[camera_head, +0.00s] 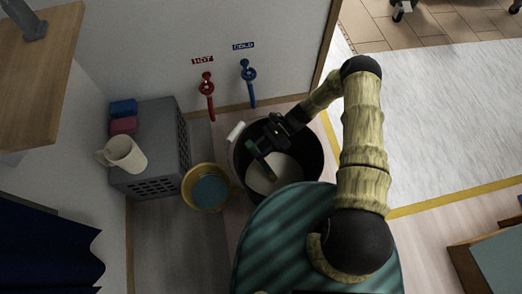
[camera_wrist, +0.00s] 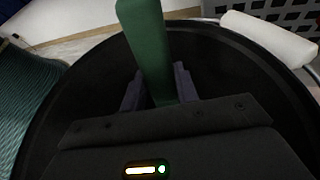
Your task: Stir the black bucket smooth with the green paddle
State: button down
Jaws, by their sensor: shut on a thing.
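The black bucket (camera_head: 315,150) stands on the floor by the wall, with a pale mass in its bottom. My gripper (camera_head: 257,150) is over the bucket's opening, shut on the green paddle (camera_head: 266,168). The paddle slants down into the bucket toward the pale mass (camera_head: 285,172); I cannot tell how deep its end goes. In the wrist view the green paddle (camera_wrist: 146,50) stands between the two fingers of my gripper (camera_wrist: 160,88), and the black bucket's rim (camera_wrist: 80,58) curves around them.
A yellow bucket (camera_head: 188,188) with blue contents stands left of the black bucket. Red (camera_head: 208,88) and blue (camera_head: 249,80) taps are on the wall behind. A white roll (camera_head: 236,131) is at the black bucket's rim.

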jog(key=a+r+p, duration=0.4)
jog(key=r+p, duration=0.6)
jog(key=r, duration=0.4)
jog(key=s+a+r+p, duration=0.1)
jog(key=a+r+p, duration=0.2)
jog(key=r+p, duration=0.8)
jog(key=shift+a+r, duration=0.4)
jog(key=shift+r, duration=1.05)
dwell(0.5)
notch_tip(320, 180, up, 5)
jog(key=p, duration=0.3)
jog(key=shift+p, duration=0.4)
jog(key=w+d+r+m+t, duration=0.3)
jog(key=d+r+m+t, duration=0.1)
jog(key=d, duration=0.5)
jog(key=w+d+r+m+t, duration=0.3)
jog(key=d+m+t, duration=0.3)
jog(key=d, duration=0.3)
jog(key=w+d+r+m+t, duration=0.3)
jog(key=d+r+m+t, duration=0.1)
jog(key=d, duration=0.5)
jog(key=m+t, duration=0.1)
jog(key=t, duration=0.1)
jog(key=shift+d+r+t+y, duration=0.2)
jog(key=shift+r+t+y, duration=0.1)
jog(key=shift+t, duration=0.1)
